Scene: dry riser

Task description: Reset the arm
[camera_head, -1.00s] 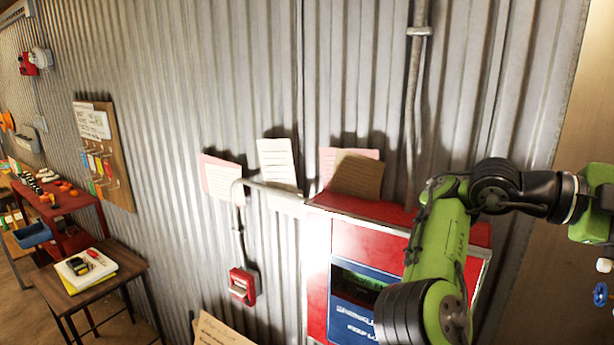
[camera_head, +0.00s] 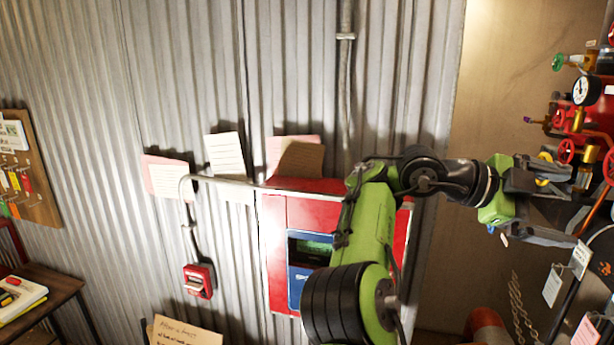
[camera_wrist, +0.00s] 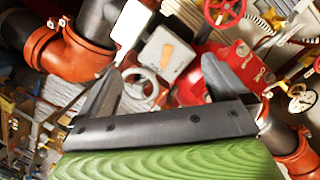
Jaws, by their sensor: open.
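My green and black arm reaches to the right across the head view, in front of the red cabinet (camera_head: 327,212). My gripper (camera_head: 560,180) is at the right, close to red valve pipework (camera_head: 580,118). In the wrist view my gripper (camera_wrist: 155,90) has its two dark fingers well apart, and nothing is held between them. Beyond the fingers are a white box (camera_wrist: 170,52), a round ring-shaped part (camera_wrist: 140,88) and red piping. How near the fingers are to these parts is hard to tell.
A pressure gauge (camera_head: 586,90) and valve wheels crowd the right side. White tags (camera_head: 553,285) hang below my gripper. A corrugated wall (camera_head: 90,130) stands behind, with a red wall switch (camera_head: 199,280). A small wooden table (camera_head: 50,290) is at lower left.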

